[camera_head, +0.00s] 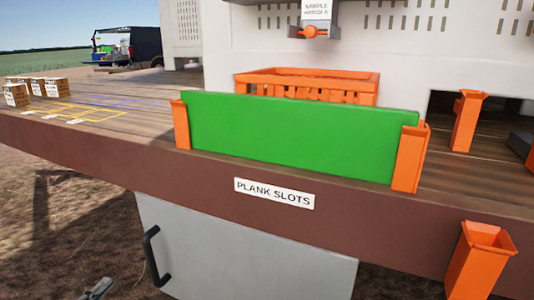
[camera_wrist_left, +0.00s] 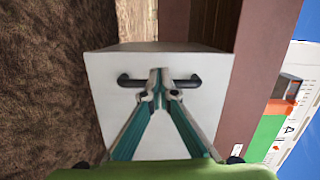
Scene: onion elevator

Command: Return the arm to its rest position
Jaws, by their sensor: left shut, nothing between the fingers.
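My left gripper (camera_head: 98,289) shows at the bottom left edge of the head view, in front of the platform. In the left wrist view its two teal fingers (camera_wrist_left: 160,85) meet at the tips, with nothing between them. They point toward a pale cabinet front (camera_head: 245,245) and overlap the middle of its black handle (camera_head: 152,256) in that view. In the head view the gripper is apart from the handle, lower and to the left. The handle's ends also show in the left wrist view (camera_wrist_left: 130,81). My right gripper is in neither view.
A green plank (camera_head: 300,138) stands upright between orange slots (camera_head: 410,158) at the platform edge (camera_head: 110,157). An orange crate (camera_head: 310,78) is behind it. Another orange slot holder (camera_head: 480,260) projects at lower right. Small boxes (camera_head: 16,95) stand far left. Open ground lies at lower left.

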